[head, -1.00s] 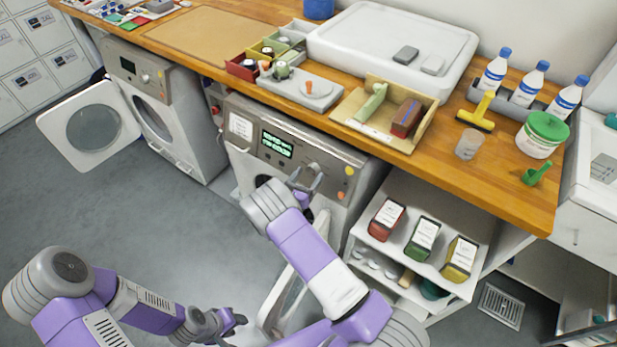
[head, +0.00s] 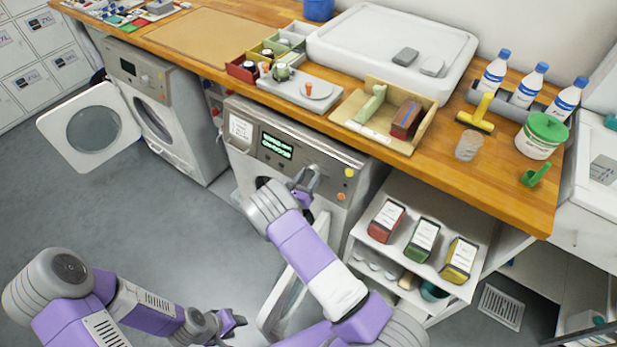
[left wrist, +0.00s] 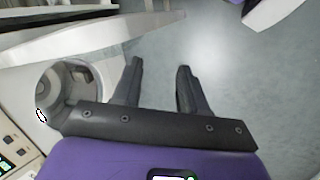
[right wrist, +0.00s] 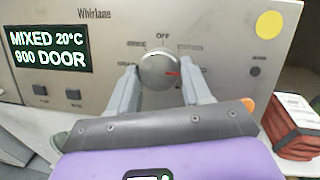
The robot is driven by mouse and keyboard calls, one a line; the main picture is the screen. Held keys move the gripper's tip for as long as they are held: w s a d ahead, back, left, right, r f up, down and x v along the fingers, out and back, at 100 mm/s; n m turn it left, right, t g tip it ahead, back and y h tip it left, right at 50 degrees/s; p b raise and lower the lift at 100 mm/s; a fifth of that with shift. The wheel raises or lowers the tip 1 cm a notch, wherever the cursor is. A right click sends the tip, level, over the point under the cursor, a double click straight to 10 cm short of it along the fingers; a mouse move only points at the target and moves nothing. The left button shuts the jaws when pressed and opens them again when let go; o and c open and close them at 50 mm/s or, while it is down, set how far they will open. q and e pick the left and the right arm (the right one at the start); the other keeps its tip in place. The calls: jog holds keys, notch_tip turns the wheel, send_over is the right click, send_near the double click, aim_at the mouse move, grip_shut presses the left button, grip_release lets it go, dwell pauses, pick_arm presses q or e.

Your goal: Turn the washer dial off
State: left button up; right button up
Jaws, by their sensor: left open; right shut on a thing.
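The washer (head: 250,165) is the nearer machine under the counter, with a lit display (head: 276,145). In the right wrist view its round silver dial (right wrist: 159,66) has a red mark pointing right. The word OFF is printed above the dial, at the top of its scale. The display (right wrist: 47,48) reads "MIXED 20°C 900 DOOR". My right gripper (head: 308,181) is shut on the dial, one finger on each side; the fingers also show in the right wrist view (right wrist: 160,80). My left gripper (head: 240,321) is open and empty, low over the floor, and its spread fingers show in the left wrist view (left wrist: 160,72).
The washer's door (head: 283,302) stands open below my right arm. A second machine (head: 170,125) with an open door is further left. A shelf with packets (head: 423,238) stands right of the washer. The counter edge (head: 400,160) overhangs the panel. Floor at left is clear.

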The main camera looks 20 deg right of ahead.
jog(key=n+p, duration=0.1)
jog(key=n+y+p, duration=0.1)
jog(key=n, duration=0.1)
jog(key=n+t+p, duration=0.1)
jog(key=n, duration=0.1)
jog(key=shift+s+r+y, duration=0.1)
jog(key=shift+r+y, duration=0.2)
jog(key=shift+y, duration=0.1)
jog(key=n+y+p, duration=0.1)
jog(key=n+p, duration=0.1)
jog(key=n, duration=0.1)
jog(key=n+y+p, duration=0.1)
jog(key=n+p, duration=0.1)
jog(key=n, duration=0.1)
jog(key=shift+d+r+n+p, duration=0.2)
jog(key=shift+n+p, duration=0.1)
jog(key=shift+p, duration=0.1)
jog(key=n+g+y+p, duration=0.1)
jog(key=n+p, duration=0.2)
jog(key=n, duration=0.1)
jog(key=shift+r, duration=0.1)
jog(key=shift+n+g+y+p, duration=0.4)
jog(key=shift+n+p, duration=0.4)
jog(key=shift+n, duration=0.7)
jog(key=o, duration=1.1)
jog(key=shift+c, duration=0.2)
